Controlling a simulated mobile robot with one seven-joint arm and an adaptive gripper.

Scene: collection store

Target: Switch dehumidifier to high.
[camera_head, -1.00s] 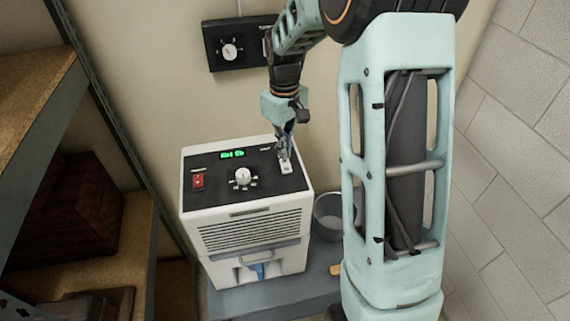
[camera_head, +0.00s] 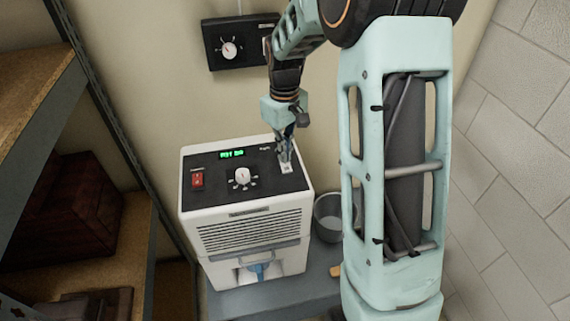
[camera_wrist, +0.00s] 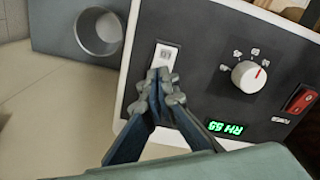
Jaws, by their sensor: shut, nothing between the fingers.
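The dehumidifier (camera_head: 247,213) is a white box with a black top panel. Its panel has a lit green display (camera_head: 232,154), a red rocker switch (camera_head: 197,180) at the left and a round white dial (camera_head: 242,176) in the middle. A small white rocker or button (camera_wrist: 165,54) sits at the other side of the panel. My gripper (camera_head: 285,157) is shut and empty, its fingertips (camera_wrist: 160,77) at this white rocker's edge; contact cannot be told.
A grey bucket (camera_head: 328,222) stands right of the dehumidifier on a grey platform (camera_head: 275,298). A black wall control box (camera_head: 240,42) with a dial hangs behind. Shelving (camera_head: 120,262) with dark red boxes is close on the left; a block wall (camera_head: 515,170) is at the right.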

